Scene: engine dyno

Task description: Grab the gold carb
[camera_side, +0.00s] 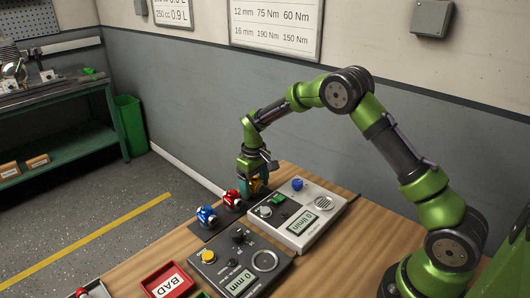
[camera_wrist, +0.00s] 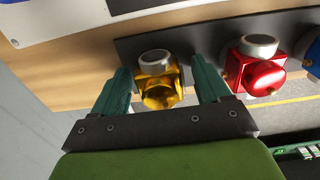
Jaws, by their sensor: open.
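The gold carb (camera_wrist: 159,83) stands on a dark strip between the two fingers of my gripper (camera_wrist: 162,85) in the wrist view. It has a gold body with a round silver top. The teal fingers are open, one on each side, with a visible gap to the carb on the right and a smaller one on the left. In the side view my gripper (camera_side: 253,185) is low over the far end of the strip and mostly hides the gold carb.
A red carb (camera_side: 232,199) and a blue carb (camera_side: 207,216) stand on the same dark strip. The red one is close beside my right finger in the wrist view. A white flow unit (camera_side: 325,221), a dark gauge unit (camera_side: 272,262) and a red BAD tray (camera_side: 168,283) share the bench.

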